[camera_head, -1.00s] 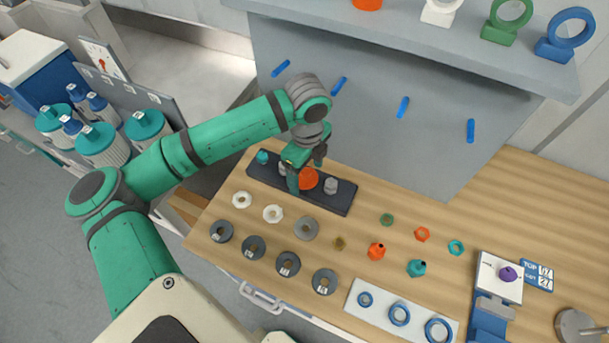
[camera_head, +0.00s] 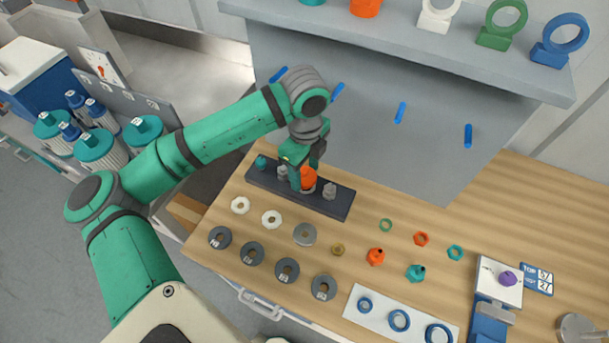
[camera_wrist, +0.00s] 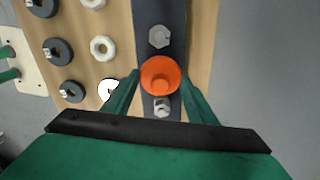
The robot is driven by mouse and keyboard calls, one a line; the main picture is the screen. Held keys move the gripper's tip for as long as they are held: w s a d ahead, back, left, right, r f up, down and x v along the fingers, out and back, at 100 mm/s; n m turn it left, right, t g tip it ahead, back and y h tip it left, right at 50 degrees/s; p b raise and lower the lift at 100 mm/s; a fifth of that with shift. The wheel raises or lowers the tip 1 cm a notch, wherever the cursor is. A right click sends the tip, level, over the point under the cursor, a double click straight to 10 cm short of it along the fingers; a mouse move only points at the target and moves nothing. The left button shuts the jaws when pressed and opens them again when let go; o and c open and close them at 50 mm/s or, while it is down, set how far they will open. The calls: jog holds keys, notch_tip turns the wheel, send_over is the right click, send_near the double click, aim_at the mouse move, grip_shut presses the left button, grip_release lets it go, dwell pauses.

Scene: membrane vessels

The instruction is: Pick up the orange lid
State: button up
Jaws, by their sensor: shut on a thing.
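The orange lid (camera_head: 308,177) is at my gripper (camera_head: 303,176), over the dark rack (camera_head: 338,205) at the back of the wooden bench. In the wrist view the round orange lid (camera_wrist: 161,75) sits between the tips of my two green fingers (camera_wrist: 160,82), which close on its sides. In the head view it looks raised and tilted a little, with a grey post showing just below it. My wrist and fingers hide part of it.
A teal lid (camera_head: 261,162) and grey nut-like pieces (camera_head: 329,190) stand on the same rack. White nuts (camera_head: 271,220) and dark discs (camera_head: 287,270) lie in front. A shelf (camera_head: 420,45) with blue pegs below it overhangs behind.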

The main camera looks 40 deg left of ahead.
jog(key=s+r, duration=1)
jog(key=s, duration=0.4)
jog(key=shift+d, duration=0.4)
